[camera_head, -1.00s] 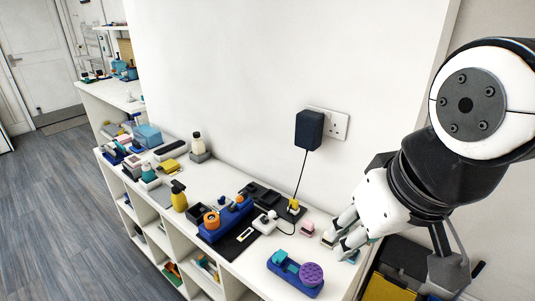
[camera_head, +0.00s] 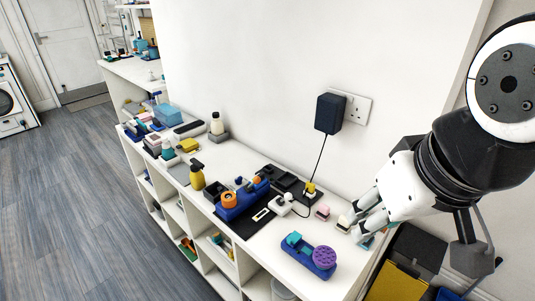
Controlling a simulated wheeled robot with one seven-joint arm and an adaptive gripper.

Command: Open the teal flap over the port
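A small teal piece (camera_head: 293,238) stands on the left end of a blue base (camera_head: 305,257), beside a ridged purple disc (camera_head: 324,257). I cannot tell whether this piece is the flap, and no port opening is clear. Another small teal patch (camera_head: 367,243) shows below my gripper, partly hidden by it. My gripper (camera_head: 354,225) is at the right end of the white counter, right of and behind the blue base. Its two fingers point left and look apart. A small pale block (camera_head: 343,223) is at the fingertips; I see no grip on it.
A black adapter (camera_head: 329,113) sits in the wall socket (camera_head: 357,108); its cable runs down to a yellow plug (camera_head: 310,187) and a white device (camera_head: 283,204). A pink block (camera_head: 322,212) lies left of my gripper. Bottles and trays crowd the counter's left.

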